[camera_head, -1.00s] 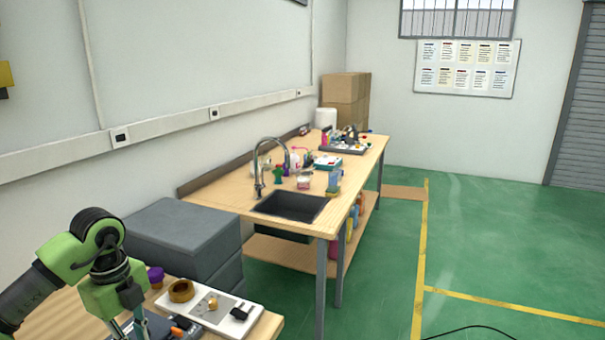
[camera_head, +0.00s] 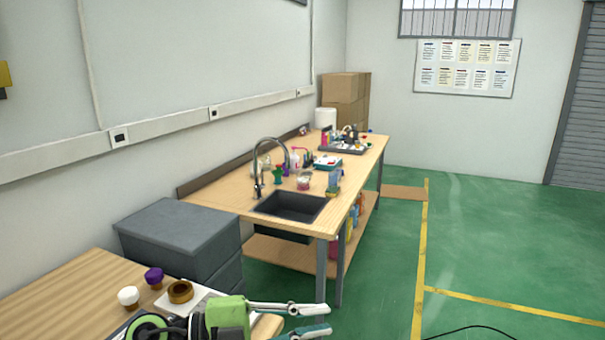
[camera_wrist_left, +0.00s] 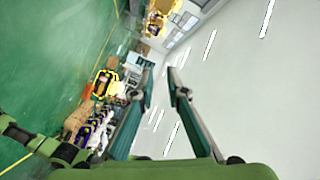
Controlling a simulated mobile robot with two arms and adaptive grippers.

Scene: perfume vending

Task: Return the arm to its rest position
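My left gripper (camera_head: 322,320) is at the bottom of the head view, with its green body over the right end of the near wooden table (camera_head: 60,300). Its two fingers point right, past the table's edge and over the green floor. In the left wrist view the gripper (camera_wrist_left: 160,75) shows two separate fingers with a clear gap and nothing between them. Behind it the wrist view shows a tilted scene of pale ceiling and green floor. My right gripper is in neither view.
A white-capped jar (camera_head: 129,297), a purple-capped jar (camera_head: 154,277) and a brown ring-shaped item (camera_head: 180,291) are on the near table. A grey drawer cabinet (camera_head: 180,235) stands behind it. The sink bench (camera_head: 230,198) is farther back.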

